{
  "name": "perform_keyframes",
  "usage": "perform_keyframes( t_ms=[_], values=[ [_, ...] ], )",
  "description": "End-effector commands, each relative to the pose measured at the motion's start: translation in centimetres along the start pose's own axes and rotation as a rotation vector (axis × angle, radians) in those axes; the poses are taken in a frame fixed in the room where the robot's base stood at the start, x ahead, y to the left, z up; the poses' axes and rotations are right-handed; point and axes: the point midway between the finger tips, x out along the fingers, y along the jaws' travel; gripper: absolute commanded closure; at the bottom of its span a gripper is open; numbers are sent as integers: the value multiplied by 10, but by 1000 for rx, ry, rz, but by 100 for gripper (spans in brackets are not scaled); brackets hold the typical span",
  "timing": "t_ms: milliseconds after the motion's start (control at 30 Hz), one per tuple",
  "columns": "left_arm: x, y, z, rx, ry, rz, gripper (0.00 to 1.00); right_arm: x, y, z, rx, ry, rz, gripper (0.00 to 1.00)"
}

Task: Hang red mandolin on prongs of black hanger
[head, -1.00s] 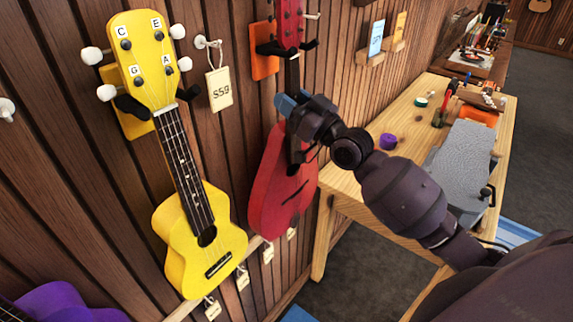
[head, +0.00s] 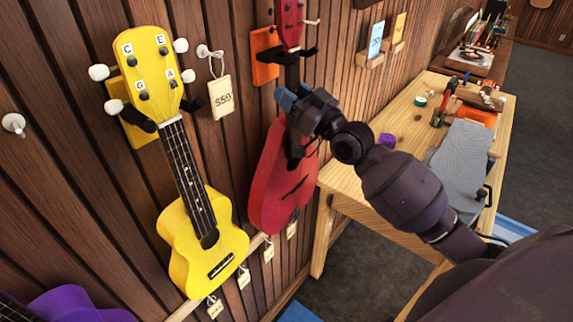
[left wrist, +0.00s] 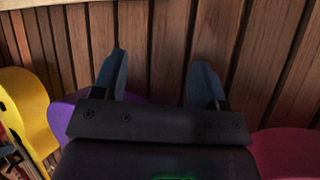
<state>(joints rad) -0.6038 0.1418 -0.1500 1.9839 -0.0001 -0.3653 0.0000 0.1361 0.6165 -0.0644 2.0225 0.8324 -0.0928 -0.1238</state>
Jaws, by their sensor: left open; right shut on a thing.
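The red mandolin (head: 280,185) is upright by the wood wall, its red headstock (head: 291,22) at the top of the head view. The black hanger (head: 308,53) projects from an orange plate (head: 264,55); its right prong shows beside the neck, just below the headstock. I cannot tell whether the headstock rests on the prongs. My right gripper (head: 288,101) is shut on the mandolin's neck, below the hanger, and partly hides it. My left gripper (left wrist: 162,78) is open and empty in the left wrist view, facing the wall.
A yellow ukulele (head: 205,250) hangs left of the mandolin, with a price tag (head: 221,96) between them. A purple instrument (head: 75,305) is at lower left. A wooden workbench (head: 335,185) with tools stands to the right. A tag rail (head: 255,243) runs below.

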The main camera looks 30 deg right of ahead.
Motion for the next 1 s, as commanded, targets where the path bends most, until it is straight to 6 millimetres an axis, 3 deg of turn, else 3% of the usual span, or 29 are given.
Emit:
perform_keyframes(
  t_ms=[367,1000],
  values=[
    [0,0,0,0,-1,0,34,-1,0,-3,-2,6,-1,100],
    [-2,0,-1,0,-3,0,34,-21,0,-11,-3,5,0,100]
  ],
)
